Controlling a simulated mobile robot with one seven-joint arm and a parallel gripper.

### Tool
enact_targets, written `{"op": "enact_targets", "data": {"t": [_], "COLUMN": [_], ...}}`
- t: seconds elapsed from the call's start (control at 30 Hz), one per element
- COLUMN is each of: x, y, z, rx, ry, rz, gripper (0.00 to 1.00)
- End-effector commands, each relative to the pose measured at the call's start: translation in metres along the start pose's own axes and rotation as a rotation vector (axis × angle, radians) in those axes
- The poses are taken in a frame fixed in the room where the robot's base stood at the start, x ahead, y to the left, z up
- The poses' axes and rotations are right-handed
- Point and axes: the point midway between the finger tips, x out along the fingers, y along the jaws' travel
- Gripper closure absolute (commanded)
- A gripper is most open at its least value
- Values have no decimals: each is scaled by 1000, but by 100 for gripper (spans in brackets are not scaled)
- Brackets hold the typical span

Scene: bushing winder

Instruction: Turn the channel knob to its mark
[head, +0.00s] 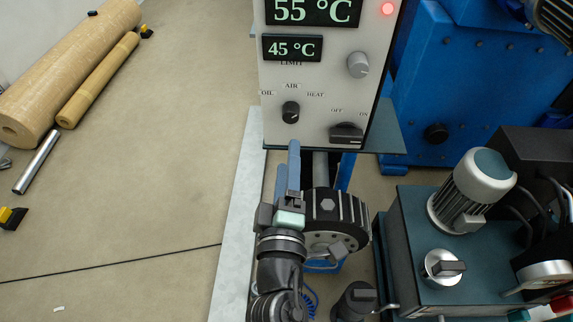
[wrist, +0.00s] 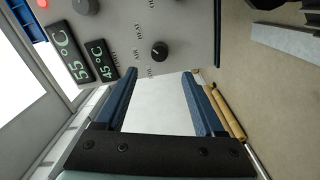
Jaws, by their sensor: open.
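The channel knob is most likely the small black knob (head: 291,112) low on the left of the grey control panel (head: 328,95). The labels OIL, AIR and HEAT stand around it. Its pointer is too small to read surely. The same knob shows in the wrist view (wrist: 159,51), just beyond the fingertips and roughly centred between them. My gripper (head: 288,160) is open and empty, below the knob in the head view. Its two blue fingers also show in the wrist view (wrist: 159,75), apart from the knob.
A grey LIMIT knob (head: 358,65) and a black OFF/ON switch (head: 346,133) sit on the panel's right side. Two displays read 55 °C (head: 312,11) and 45 °C (head: 292,48). Blue machinery stands at right. Brown rolls (head: 70,65) lie on open floor at left.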

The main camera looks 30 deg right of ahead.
Motion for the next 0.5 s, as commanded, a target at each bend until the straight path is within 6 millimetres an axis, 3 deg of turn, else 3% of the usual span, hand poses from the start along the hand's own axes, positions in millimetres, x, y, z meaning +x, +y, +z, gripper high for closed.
{"op": "enact_targets", "data": {"t": [0.2,0.5], "x": [-21,-25], "y": [-1,0], "z": [0,0], "rx": [-1,0], "ry": [1,1], "rz": [-1,1], "gripper": [29,29]}}
